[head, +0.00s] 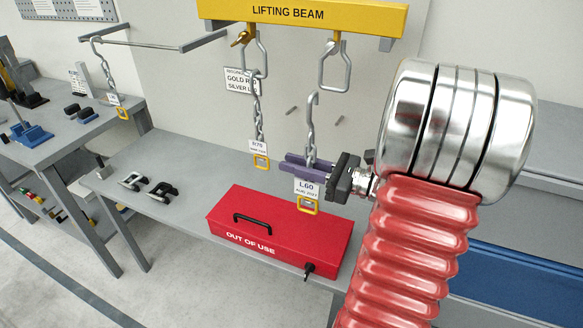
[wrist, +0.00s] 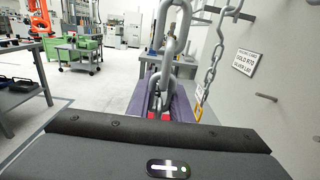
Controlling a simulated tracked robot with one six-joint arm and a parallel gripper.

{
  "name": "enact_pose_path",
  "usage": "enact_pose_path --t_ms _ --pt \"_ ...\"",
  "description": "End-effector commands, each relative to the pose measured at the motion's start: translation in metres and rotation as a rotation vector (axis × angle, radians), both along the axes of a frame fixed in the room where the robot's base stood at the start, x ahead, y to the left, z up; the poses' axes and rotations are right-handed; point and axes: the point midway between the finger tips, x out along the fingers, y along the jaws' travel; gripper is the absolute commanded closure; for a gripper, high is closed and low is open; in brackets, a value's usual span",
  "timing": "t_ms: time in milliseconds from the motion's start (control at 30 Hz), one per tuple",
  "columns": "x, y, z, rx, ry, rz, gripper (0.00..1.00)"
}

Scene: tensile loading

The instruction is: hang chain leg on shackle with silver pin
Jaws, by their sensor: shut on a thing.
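My gripper (head: 306,164) has purple jaws shut on a chain leg (head: 311,134) tagged L60 (head: 307,190), with a yellow end link below. Its open hook (head: 313,98) points up, just below and left of the right shackle (head: 336,66) under the yellow lifting beam (head: 300,13); they look apart. The left shackle (head: 254,54) has a gold-coloured pin (head: 240,39) and carries another chain leg (head: 258,110) tagged R70. The right shackle's pin colour is unclear. In the wrist view, the held chain (wrist: 167,62) rises between the purple jaws (wrist: 163,103).
A sign (head: 242,80) reads gold R70, silver L60, partly hidden. A red OUT OF USE box (head: 280,236) lies on the grey bench below. Loose shackles (head: 147,185) lie to its left. Another chain (head: 106,68) hangs from a rack at left. Wall pegs (head: 292,110) stick out behind.

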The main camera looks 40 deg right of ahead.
Motion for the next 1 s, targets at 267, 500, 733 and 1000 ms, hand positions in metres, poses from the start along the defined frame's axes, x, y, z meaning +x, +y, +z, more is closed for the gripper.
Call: enact_pose_path --t_ms 267,500,733,1000 --pt "0.006 -0.013 0.001 -0.002 -0.003 -0.001 1.0" --pt "0.012 -0.023 0.002 -0.002 -0.003 -0.001 1.0" --pt "0.017 -0.034 0.001 -0.002 -0.003 -0.002 1.0" --pt "0.023 -0.046 0.001 -0.001 -0.003 -0.002 1.0"
